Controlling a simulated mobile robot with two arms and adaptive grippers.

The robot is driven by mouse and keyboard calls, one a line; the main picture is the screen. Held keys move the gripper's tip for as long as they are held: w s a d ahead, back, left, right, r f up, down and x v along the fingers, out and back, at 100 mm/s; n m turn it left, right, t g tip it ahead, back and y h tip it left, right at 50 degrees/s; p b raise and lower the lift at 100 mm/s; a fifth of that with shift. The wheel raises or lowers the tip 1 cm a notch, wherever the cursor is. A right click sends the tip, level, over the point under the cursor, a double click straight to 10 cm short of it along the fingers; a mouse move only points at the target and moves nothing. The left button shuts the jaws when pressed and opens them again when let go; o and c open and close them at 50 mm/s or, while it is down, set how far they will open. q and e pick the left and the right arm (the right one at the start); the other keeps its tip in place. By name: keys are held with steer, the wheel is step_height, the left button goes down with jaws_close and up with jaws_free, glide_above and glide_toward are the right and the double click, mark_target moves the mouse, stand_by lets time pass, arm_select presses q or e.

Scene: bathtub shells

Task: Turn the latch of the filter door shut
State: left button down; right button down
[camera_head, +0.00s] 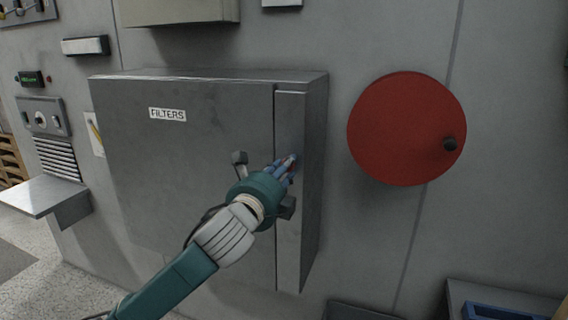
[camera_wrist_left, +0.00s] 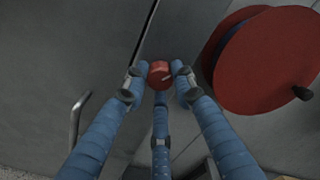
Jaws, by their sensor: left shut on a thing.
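The filter door (camera_head: 180,190) is the wide grey panel labelled FILTERS. It looks closed against the narrow frame strip (camera_head: 289,240) on its right. The latch (camera_wrist_left: 160,74) is a small round red knob with a pale mark, seen in the left wrist view beside the door's edge seam. My left gripper (camera_head: 285,166) is at the strip, its blue fingers shut around the latch. In the head view the fingers mostly hide the latch. The pale mark is slanted; I cannot tell from it whether the latch is fully turned. My right gripper is not in view.
A grey handle (camera_head: 239,160) stands out from the door just left of my gripper; it also shows in the left wrist view (camera_wrist_left: 78,117). A large red disc (camera_head: 400,128) with a dark knob is on the wall to the right. A blue tray (camera_head: 500,313) is at the lower right.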

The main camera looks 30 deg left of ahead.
arm_select(q)
steer(key=shift+a+r+n+p, duration=0.15)
steer(key=shift+n+p, duration=0.4)
steer(key=shift+n, duration=1.1)
steer(key=shift+d+r+n+p, duration=0.1)
steer(key=shift+n+p, duration=0.4)
steer(key=shift+n, duration=1.15)
steer(key=c, duration=1.4)
jaws_free()
steer(key=shift+c, duration=0.2)
steer(key=shift+o, duration=0.2)
steer(key=shift+w+f, duration=0.15)
steer(key=v, duration=0.7)
